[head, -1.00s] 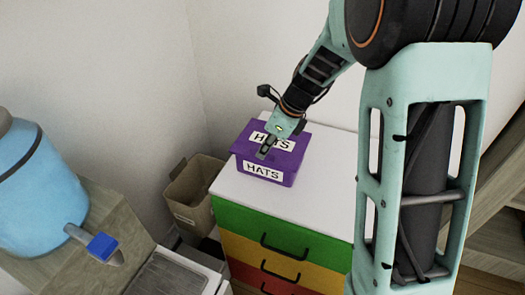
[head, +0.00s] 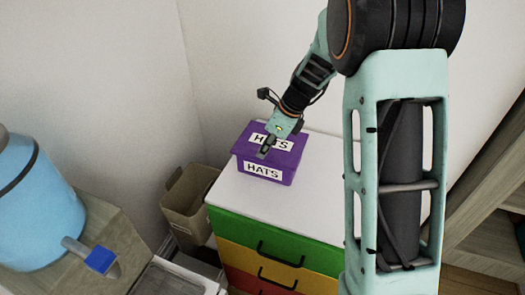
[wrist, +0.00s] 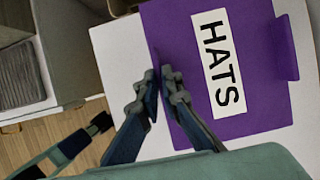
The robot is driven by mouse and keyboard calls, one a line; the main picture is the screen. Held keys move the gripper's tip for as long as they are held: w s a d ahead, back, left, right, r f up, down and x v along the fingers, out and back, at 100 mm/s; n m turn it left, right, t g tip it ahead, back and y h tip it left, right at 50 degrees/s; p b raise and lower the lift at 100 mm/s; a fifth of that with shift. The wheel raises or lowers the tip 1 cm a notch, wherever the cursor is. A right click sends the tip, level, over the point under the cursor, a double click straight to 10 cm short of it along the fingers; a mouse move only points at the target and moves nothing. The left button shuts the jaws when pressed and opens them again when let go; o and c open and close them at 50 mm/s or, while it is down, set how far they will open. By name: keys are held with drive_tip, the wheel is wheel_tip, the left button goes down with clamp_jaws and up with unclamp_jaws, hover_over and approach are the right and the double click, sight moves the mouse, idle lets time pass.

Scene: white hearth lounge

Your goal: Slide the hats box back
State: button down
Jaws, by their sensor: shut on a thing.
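The hats box (head: 266,165) is a purple lidded box with white HATS labels on its lid and front. It stands upright on the white top of a drawer unit (head: 300,205), set back from the front edge. My gripper (head: 264,152) reaches down over the lid at the box's front. In the wrist view the box (wrist: 257,110) fills the upper right, and my gripper (wrist: 160,88) is shut on its near lid rim, one finger on each side. The box's far side and base are partly hidden.
The drawer unit has green, yellow and red drawers with dark handles. A beige bin (head: 188,204) stands on the floor to its left. A blue water dispenser (head: 35,210) is at far left. White walls close in behind; the white top right of the box is clear.

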drive_tip(key=shift+w+d+p, duration=0.3)
drive_tip(key=shift+w+d, duration=0.05)
drive_tip(key=shift+w, duration=0.45)
drive_tip(key=shift+w+d+p, duration=0.3)
drive_tip(key=shift+w+p, duration=0.05)
drive_tip(key=shift+w, duration=0.45)
drive_tip(key=shift+w+d+p, duration=0.3)
drive_tip(key=shift+w+d, duration=0.05)
drive_tip(key=shift+w, duration=0.45)
drive_tip(key=c, duration=2.1)
unclamp_jaws()
drive_tip(key=shift+o, duration=0.3)
drive_tip(key=shift+r, duration=0.1)
